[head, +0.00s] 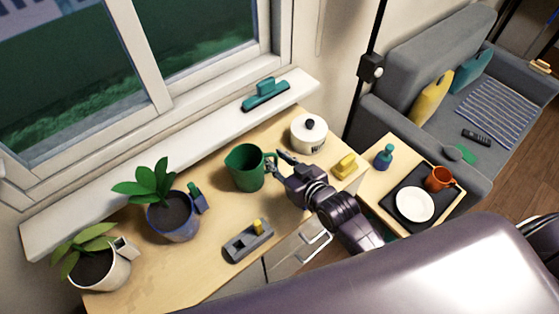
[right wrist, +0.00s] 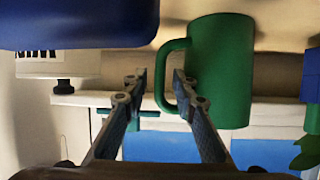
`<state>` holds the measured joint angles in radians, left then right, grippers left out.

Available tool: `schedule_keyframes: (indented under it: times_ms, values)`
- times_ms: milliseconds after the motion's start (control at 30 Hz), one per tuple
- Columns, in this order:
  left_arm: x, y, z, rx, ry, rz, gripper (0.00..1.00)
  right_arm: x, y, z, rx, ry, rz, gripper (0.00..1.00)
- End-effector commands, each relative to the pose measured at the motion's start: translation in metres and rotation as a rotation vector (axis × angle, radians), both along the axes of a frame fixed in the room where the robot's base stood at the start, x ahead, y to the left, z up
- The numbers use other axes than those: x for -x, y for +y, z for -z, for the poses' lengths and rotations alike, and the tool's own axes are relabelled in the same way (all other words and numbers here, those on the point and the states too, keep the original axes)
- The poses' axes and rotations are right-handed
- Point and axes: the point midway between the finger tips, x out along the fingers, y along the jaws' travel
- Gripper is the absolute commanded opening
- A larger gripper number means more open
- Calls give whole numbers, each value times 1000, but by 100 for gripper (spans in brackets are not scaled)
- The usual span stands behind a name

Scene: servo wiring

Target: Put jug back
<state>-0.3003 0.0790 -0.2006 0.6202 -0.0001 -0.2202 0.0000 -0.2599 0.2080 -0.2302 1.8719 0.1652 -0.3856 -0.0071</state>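The green jug (head: 246,167) stands upright on the wooden counter below the window, its handle facing my right arm. My right gripper (head: 275,162) is at the handle side. In the right wrist view the jug (right wrist: 222,70) appears with its handle (right wrist: 160,75) between the two separated fingertips of the right gripper (right wrist: 158,80). One finger overlaps the handle's opening; I see a gap between the fingers and no clear grip. My left gripper is not in view.
Potted plants (head: 172,215) (head: 100,268) stand left of the jug. A white lidded pot (head: 309,134) and yellow object (head: 344,166) are to the right. A grey tray (head: 235,247) lies in front. A side table holds a black tray (head: 391,204). The windowsill (head: 200,150) runs behind.

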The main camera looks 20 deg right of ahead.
Motion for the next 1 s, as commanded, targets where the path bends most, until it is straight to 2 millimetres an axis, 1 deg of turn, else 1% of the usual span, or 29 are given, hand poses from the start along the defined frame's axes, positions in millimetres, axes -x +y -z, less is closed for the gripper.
schedule_keyframes:
  times_ms: [67,167,267,500,633,800,1000]
  values:
    - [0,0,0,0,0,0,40,3,-1,-2,0,0,0,25]
    - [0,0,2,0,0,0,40,12,-4,-5,1,0,0,25]
    - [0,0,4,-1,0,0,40,28,-8,-11,0,1,-1,25]
    - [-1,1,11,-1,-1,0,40,72,-21,-29,2,3,0,25]
    - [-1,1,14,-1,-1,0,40,89,-26,-37,1,2,0,25]
    - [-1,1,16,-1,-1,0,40,102,-31,-44,0,1,0,25]
    - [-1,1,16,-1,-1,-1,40,106,-32,-47,0,0,0,25]
